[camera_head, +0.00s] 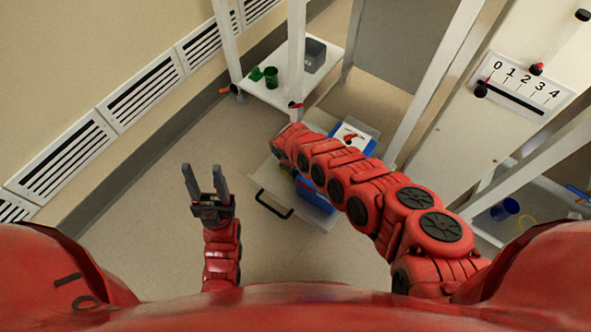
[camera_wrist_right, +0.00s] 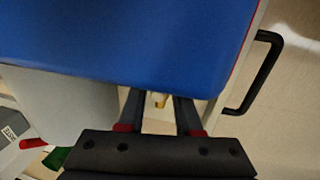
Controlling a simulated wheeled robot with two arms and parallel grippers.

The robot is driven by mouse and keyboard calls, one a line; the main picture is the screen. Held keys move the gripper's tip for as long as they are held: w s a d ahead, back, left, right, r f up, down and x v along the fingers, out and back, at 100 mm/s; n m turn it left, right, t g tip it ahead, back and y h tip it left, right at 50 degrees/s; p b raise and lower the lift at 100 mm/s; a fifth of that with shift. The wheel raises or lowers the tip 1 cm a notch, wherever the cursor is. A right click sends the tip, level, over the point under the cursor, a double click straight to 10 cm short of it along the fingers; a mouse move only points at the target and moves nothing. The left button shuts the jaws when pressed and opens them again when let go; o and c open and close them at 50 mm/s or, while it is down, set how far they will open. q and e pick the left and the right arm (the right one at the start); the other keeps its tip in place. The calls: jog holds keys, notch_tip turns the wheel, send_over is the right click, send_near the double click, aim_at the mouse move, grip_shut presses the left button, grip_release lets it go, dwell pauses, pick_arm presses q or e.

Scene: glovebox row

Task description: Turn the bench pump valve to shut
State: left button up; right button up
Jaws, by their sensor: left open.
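A blue unit (camera_head: 318,196) stands on a low grey cart below my right arm. A white plate (camera_head: 356,138) with a red pointer-like mark (camera_head: 349,138) shows beyond the arm; I cannot tell if this is the pump valve. My right gripper is hidden behind its own arm in the head view. In the right wrist view my right gripper (camera_wrist_right: 158,108) has its fingers apart, with their ends at the edge of a blue body (camera_wrist_right: 130,38). A small brass-coloured part (camera_wrist_right: 160,100) shows between them, apparently untouched. My left gripper (camera_head: 205,170) is open and empty over bare floor.
The cart's black handle (camera_head: 273,205) sticks out towards the lower left. A white shelf cart (camera_head: 262,88) holds green cups (camera_head: 271,77) and a grey bin (camera_head: 314,55). A 0–4 scale (camera_head: 522,85) is at right. Floor at left is clear.

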grip_shut()
dwell(1.1)
